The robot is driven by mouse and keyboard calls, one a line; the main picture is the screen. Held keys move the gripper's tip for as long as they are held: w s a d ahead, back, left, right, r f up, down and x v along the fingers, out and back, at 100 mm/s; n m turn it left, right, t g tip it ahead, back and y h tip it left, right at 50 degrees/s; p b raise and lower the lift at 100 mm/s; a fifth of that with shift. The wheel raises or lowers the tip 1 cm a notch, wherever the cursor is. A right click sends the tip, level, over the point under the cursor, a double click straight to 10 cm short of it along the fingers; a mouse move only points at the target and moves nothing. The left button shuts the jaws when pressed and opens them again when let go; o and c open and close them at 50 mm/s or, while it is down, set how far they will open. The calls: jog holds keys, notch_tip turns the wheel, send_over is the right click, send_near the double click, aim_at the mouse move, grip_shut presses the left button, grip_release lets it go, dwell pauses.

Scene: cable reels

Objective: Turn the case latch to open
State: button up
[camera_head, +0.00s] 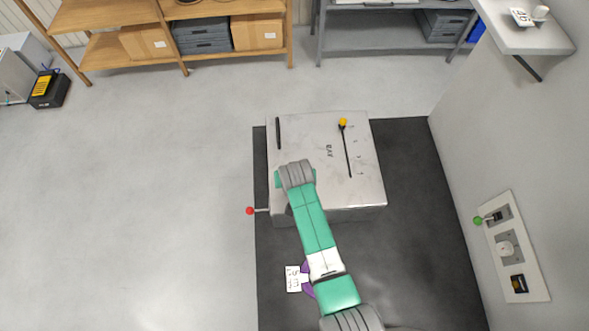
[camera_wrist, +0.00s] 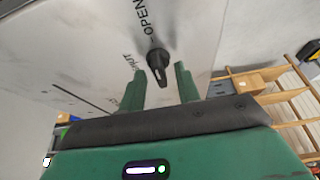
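The case (camera_head: 352,190) is a pale metal box on a dark mat. In the wrist view, a black case latch (camera_wrist: 157,66) stands on the case's pale panel (camera_wrist: 70,50), below the word OPEN. Its handle points downward in the picture. My gripper (camera_wrist: 160,73) has its two green fingers apart, one on each side of the latch handle, with visible gaps. The SHUT label is partly hidden by the left finger. In the head view, my arm crosses the case's left part and hides the gripper and the latch.
A red-knobbed lever (camera_head: 250,211) sticks out at the case's left. A yellow-knobbed slider (camera_head: 343,123) is on its top. A wall panel (camera_head: 515,246) with a green-knobbed lever is at the right. Shelves (camera_head: 110,46) stand behind. The floor at left is clear.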

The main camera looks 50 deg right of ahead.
jog(key=v, duration=0.7)
jog(key=shift+r, duration=0.3)
jog(key=shift+s+a, duration=0.1)
jog(key=shift+s, duration=0.05)
jog(key=w+a+r+n+t, duration=0.1)
jog(key=w+a+r+t, duration=0.1)
jog(key=w+r, duration=0.35)
jog(key=w+a+r+t+h+p, duration=0.1)
jog(key=w+r+t, duration=0.1)
jog(key=r, duration=0.6)
jog(key=w+a+r+n+t, duration=0.1)
jog(key=w+a+r+t, duration=0.15)
jog(key=r, duration=0.45)
jog(key=w+a+r+n+t, duration=0.1)
jog(key=w+a+r+t, duration=0.2)
jog(key=r, duration=0.7)
jog(key=a+r+n+t, duration=0.1)
jog(key=a+r+t, duration=0.3)
jog(key=r, duration=0.6)
jog(key=s+a+r+n+t+y, duration=0.1)
jog(key=s+a+r+t, duration=0.1)
jog(key=s+a+r, duration=0.3)
jog(key=s+a+r+n+t+y, duration=0.2)
jog(key=s+a+r, duration=0.3)
jog(key=r, duration=0.8)
jog(key=s+a+r+n+t+y+p, duration=0.1)
jog(key=s+a+r+t, duration=0.3)
jog(key=r, duration=0.5)
jog(key=shift+s+a, duration=0.55)
jog(key=shift+a, duration=0.1)
